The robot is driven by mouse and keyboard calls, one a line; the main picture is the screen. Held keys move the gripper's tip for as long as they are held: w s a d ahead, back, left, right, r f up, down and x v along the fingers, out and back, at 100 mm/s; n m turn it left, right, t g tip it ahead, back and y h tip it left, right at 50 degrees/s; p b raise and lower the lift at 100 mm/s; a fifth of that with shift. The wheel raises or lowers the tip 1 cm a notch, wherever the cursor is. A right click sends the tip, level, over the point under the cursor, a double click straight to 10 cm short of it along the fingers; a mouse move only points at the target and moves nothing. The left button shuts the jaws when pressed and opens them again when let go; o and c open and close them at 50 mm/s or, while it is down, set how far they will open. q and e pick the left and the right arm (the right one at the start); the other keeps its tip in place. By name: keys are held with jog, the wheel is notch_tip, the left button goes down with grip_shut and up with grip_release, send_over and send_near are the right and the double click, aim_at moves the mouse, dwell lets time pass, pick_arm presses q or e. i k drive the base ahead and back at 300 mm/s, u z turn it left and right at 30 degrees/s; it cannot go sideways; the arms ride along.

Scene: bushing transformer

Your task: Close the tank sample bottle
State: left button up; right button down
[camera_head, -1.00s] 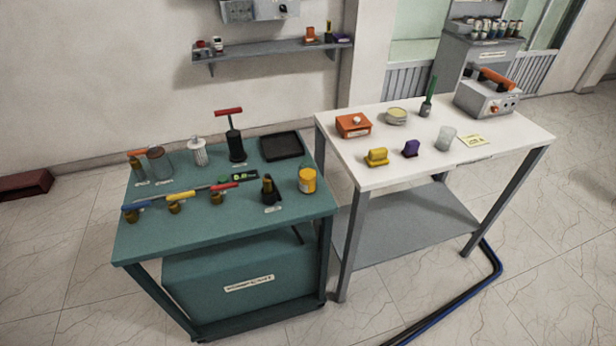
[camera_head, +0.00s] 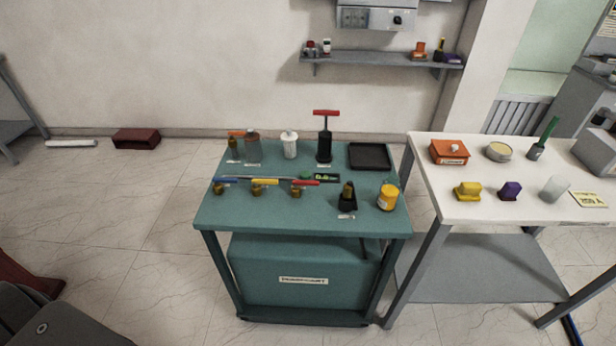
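The teal cart (camera_head: 215,215) stands in the middle of the view with several small items on top. A clear glass bottle with a brownish top (camera_head: 252,148) stands at its back left, beside a small brown item with an orange top (camera_head: 234,149). A white ribbed canister (camera_head: 290,145) is right of them. A small dark bottle (camera_head: 347,195) stands near the front right, beside a yellow jar (camera_head: 388,196). I cannot tell for certain which is the tank sample bottle, or whether its cap is on. Neither gripper is in view.
Blue, yellow and red handled valves (camera_head: 264,188) line the cart's front. A black pump with a red handle (camera_head: 324,140) and a black tray (camera_head: 369,156) are behind. A white table (camera_head: 480,214) adjoins on the right. Floor left of the cart is mostly open.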

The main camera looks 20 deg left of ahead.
aim_at(390, 190)
jog(key=z, duration=1.45)
jog(key=i, duration=1.15)
jog(key=u, duration=1.85)
